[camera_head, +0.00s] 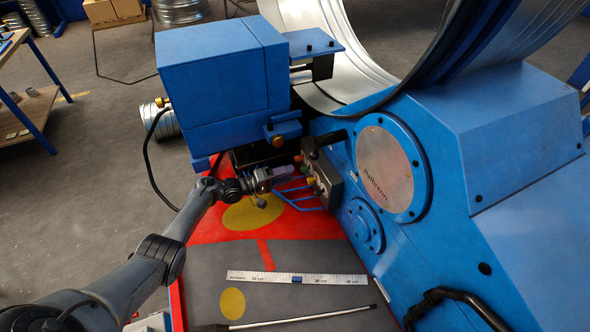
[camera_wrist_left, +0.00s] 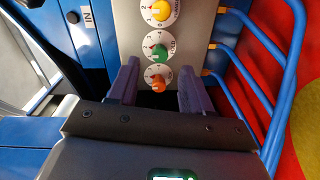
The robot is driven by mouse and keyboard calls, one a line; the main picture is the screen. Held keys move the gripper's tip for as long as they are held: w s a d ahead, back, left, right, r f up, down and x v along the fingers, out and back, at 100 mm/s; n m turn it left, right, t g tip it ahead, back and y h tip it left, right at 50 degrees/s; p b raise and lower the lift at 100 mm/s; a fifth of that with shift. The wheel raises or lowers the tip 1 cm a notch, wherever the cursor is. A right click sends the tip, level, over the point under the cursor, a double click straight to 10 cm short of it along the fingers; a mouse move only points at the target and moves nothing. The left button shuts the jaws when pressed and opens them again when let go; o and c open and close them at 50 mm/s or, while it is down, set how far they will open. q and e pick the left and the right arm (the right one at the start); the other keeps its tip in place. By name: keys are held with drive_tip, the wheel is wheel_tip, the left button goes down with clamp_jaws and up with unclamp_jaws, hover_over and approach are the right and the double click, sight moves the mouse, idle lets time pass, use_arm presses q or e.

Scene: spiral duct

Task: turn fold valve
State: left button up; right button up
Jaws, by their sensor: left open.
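A grey control panel (camera_head: 322,180) with small coloured knobs stands on the side of the blue machine. In the left wrist view the panel (camera_wrist_left: 190,35) carries a yellow knob (camera_wrist_left: 160,11), a green knob (camera_wrist_left: 158,52) and an orange knob (camera_wrist_left: 157,80), each on a round white dial. The lettering is too small or cut off to read surely, so I cannot tell which is the fold valve. My left gripper (camera_head: 286,172) is open in front of the panel. Its purple-grey fingers (camera_wrist_left: 158,84) appear on either side of the orange knob, with a gap to each side. My right gripper is out of view.
Blue bent rods (camera_wrist_left: 262,80) run beside the panel. A blue box-shaped unit (camera_head: 215,75) stands above my left wrist, and a large metal duct ring (camera_head: 345,50) rises behind. A ruler (camera_head: 298,279) and a thin rod (camera_head: 310,317) lie on the grey surface below.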

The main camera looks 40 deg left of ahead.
use_arm(q)
drive_tip(key=shift+p+v, duration=0.45)
drive_tip(key=shift+v, duration=2.55)
